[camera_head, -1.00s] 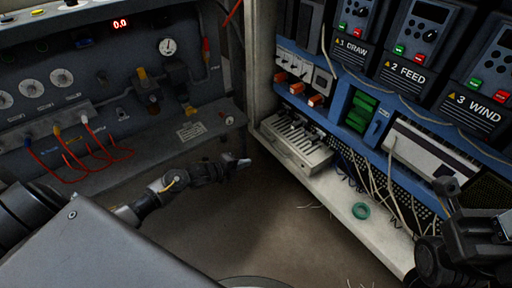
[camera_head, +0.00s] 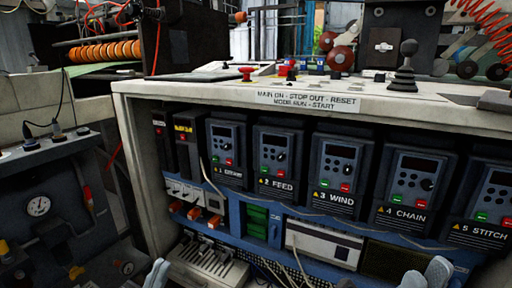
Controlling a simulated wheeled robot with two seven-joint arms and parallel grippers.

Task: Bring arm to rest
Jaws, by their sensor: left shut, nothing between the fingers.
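In the head view my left gripper (camera_head: 156,273) shows only as a pale grey tip at the bottom edge, left of the middle. It is shut and empty, in front of the cabinet's lower left corner. My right gripper (camera_head: 428,275) shows at the bottom edge on the right as pale grey finger parts, below the drive units. Most of it is cut off by the frame, so its opening is unclear. Most of both arms is out of view.
An open cabinet holds several drive units, including 2 FEED (camera_head: 282,162) and 3 WIND (camera_head: 339,176). Above them is a control top (camera_head: 215,88) with red buttons and a joystick (camera_head: 404,68). A gauge panel (camera_head: 50,215) stands at the left. Loose wires hang low in the cabinet.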

